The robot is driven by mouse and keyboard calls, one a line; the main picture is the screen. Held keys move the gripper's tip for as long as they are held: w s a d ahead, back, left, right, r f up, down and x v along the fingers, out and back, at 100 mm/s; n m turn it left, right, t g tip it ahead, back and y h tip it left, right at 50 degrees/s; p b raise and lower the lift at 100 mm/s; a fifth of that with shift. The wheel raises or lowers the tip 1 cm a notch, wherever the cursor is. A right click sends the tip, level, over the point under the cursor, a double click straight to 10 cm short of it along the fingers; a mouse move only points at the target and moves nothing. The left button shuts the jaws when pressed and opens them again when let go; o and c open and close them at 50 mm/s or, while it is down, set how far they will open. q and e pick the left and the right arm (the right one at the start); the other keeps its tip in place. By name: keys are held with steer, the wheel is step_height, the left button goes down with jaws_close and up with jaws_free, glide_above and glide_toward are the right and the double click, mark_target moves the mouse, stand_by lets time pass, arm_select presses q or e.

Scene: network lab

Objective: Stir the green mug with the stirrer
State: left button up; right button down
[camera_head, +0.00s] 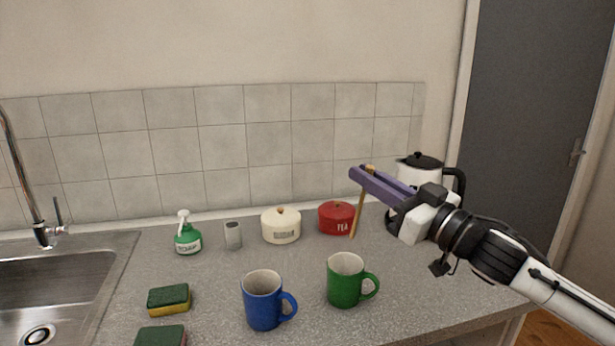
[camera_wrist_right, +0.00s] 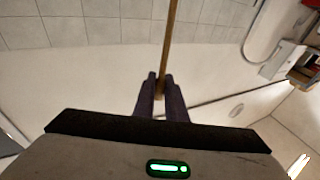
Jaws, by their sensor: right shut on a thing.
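The green mug (camera_head: 343,287) stands upright on the counter at the front right, its handle to the right. My right gripper (camera_head: 362,172) is shut on the stirrer (camera_head: 357,212), a thin wooden stick, near its top end. The stirrer hangs down almost upright, slightly tilted, above and behind the mug, outside it in the picture. Its lower end appears in front of the red tea pot. In the right wrist view the stirrer (camera_wrist_right: 170,45) runs up from between the purple fingers (camera_wrist_right: 160,90). My left gripper is not in view.
A blue mug (camera_head: 263,301) stands left of the green mug. Behind are a red tea pot (camera_head: 336,222), a cream pot (camera_head: 281,232), a grey container (camera_head: 233,236), a green soap bottle (camera_head: 187,238) and a kettle (camera_head: 414,178). Sponges (camera_head: 169,298) lie near the sink (camera_head: 110,262).

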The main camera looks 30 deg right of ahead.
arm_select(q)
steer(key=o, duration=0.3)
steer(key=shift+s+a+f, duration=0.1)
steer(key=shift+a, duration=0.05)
arm_select(e)
steer(key=shift+w+a+f, duration=0.15)
steer(key=shift+a, duration=0.15)
arm_select(q)
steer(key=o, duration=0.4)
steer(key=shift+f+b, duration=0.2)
steer(key=shift+b, duration=0.1)
arm_select(e)
steer(key=shift+a+f, duration=0.1)
steer(key=shift+f, duration=0.1)
arm_select(q)
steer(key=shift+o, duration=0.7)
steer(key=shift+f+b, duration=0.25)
steer(key=shift+b, duration=0.1)
arm_select(e)
steer(key=shift+f, duration=0.3)
arm_select(q)
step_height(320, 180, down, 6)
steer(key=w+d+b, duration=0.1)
steer(key=b, duration=0.7)
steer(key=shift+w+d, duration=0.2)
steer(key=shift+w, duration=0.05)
arm_select(e)
step_height(320, 180, down, 13)
steer(key=shift+w, duration=0.1)
